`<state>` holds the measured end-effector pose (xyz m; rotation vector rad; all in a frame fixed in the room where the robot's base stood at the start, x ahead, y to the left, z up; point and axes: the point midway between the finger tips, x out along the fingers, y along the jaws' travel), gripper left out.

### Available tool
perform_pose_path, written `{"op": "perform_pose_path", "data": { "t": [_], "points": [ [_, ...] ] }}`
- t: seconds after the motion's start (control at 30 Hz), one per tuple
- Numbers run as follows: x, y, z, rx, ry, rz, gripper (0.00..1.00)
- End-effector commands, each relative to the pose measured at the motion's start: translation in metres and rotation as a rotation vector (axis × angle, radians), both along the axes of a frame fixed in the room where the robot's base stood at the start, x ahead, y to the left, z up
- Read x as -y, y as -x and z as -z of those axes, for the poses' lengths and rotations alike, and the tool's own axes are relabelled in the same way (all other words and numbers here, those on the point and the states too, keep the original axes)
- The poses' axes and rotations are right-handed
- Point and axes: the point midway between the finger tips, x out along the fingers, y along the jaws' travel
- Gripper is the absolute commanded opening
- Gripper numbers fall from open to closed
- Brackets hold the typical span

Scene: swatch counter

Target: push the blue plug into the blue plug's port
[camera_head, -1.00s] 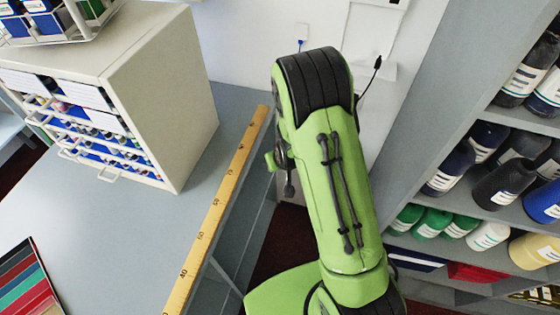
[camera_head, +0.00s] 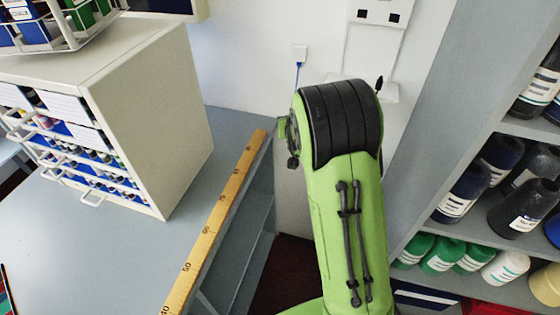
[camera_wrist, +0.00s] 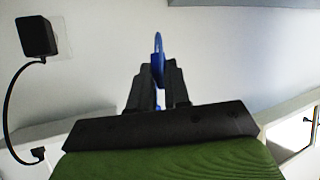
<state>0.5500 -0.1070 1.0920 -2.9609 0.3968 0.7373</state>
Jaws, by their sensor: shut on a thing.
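In the wrist view my gripper (camera_wrist: 158,74) is shut on a narrow blue thing, the blue plug (camera_wrist: 157,58), whose upper part stands out past the fingertips. A pale wall fills the view behind it. I cannot tell how far the plug is from the wall, and no port shows in front of it there. In the head view my green and black arm hides the gripper and the held plug. A white panel (camera_head: 381,12) with dark square openings is at the top; which port is blue's is not clear.
A black box (camera_wrist: 37,36) with a looping black cable is at the wrist view's left. In the head view, a white drawer cabinet (camera_head: 150,115) and yellow ruler (camera_head: 212,225) are on the counter at left. Shelves of bottles (camera_head: 462,193) stand close on the right.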

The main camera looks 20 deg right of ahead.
Motion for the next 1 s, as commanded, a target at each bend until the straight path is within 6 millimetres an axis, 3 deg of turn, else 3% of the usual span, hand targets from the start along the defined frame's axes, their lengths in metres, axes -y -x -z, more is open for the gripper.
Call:
{"op": "perform_pose_path", "data": {
  "t": [0.13, 0.27, 0.4, 0.53, 0.7, 1.0],
  "points": [
    [0.038, -0.016, -0.051, 0.291, 0.097, 0.109, 0.0],
    [0.07, -0.014, -0.11, 0.529, 0.202, 0.197, 0.0],
    [0.098, 0.004, -0.172, 0.737, 0.316, 0.275, 0.0],
    [0.115, 0.028, -0.218, 0.854, 0.396, 0.321, 0.0],
    [0.123, 0.047, -0.247, 0.91, 0.443, 0.346, 0.0],
    [0.123, 0.048, -0.252, 0.913, 0.449, 0.348, 0.0]
  ]
}}
